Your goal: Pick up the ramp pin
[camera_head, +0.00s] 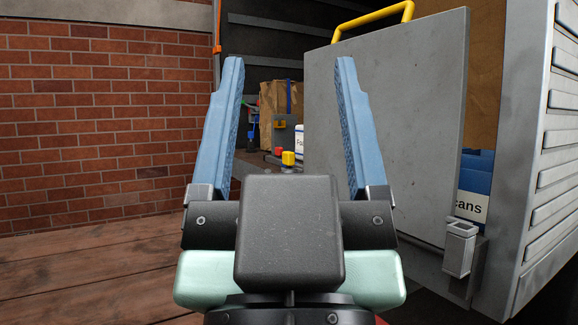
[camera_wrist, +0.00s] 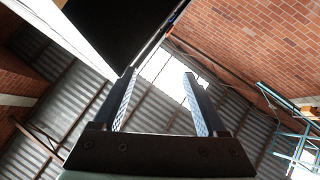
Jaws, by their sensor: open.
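My gripper (camera_head: 290,125) is open and empty, with its two blue fingers pointing up and spread wide in the head view. In the wrist view the gripper (camera_wrist: 162,100) also shows nothing between its fingers. I cannot clearly make out the ramp pin. A small yellow-topped piece (camera_head: 288,158) shows between the fingers, farther back, but I cannot tell if it is the pin. A grey upright panel (camera_head: 385,130) with a yellow handle (camera_head: 372,20) stands to the right. A small square metal holder (camera_head: 460,247) sits at the panel's lower right.
A brick wall (camera_head: 100,110) and wooden floor (camera_head: 80,275) lie to the left. A brown package (camera_head: 280,103) stands behind the fingers. A slatted grey metal side (camera_head: 548,160) and a blue box (camera_head: 477,185) are at the right, close to the panel.

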